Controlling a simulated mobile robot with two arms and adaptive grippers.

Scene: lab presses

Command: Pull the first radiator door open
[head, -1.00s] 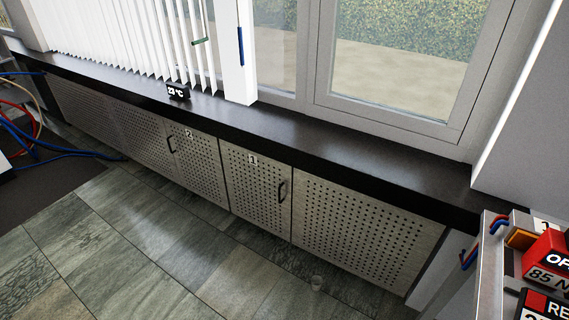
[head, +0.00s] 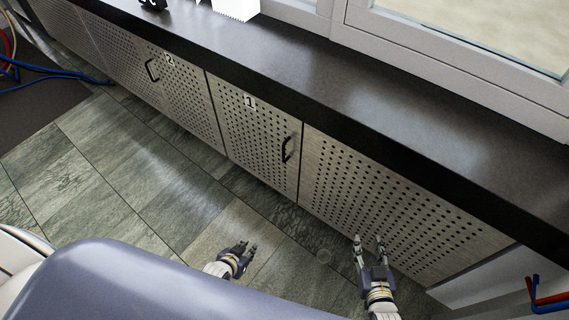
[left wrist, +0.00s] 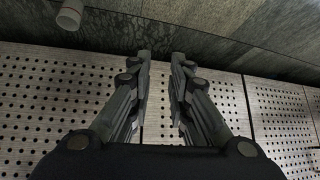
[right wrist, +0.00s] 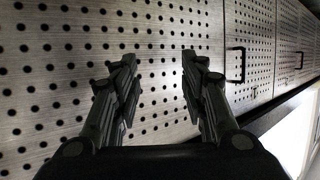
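The first radiator door (head: 257,139) is a perforated metal panel labelled 1, under the dark sill, and it is closed. Its black handle (head: 287,148) is on its right side. In the right wrist view a black handle (right wrist: 236,64) shows beyond the fingers. My left gripper (head: 246,247) is open and empty above the floor, in front of door 1 and apart from it. My right gripper (head: 370,240) is open and empty in front of the perforated panel right of the door, below and right of the handle.
Door 2 (head: 184,98), with its own handle (head: 152,70), is closed on the left. The fixed perforated panel (head: 390,205) is on the right. The dark sill (head: 330,105) overhangs the doors.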

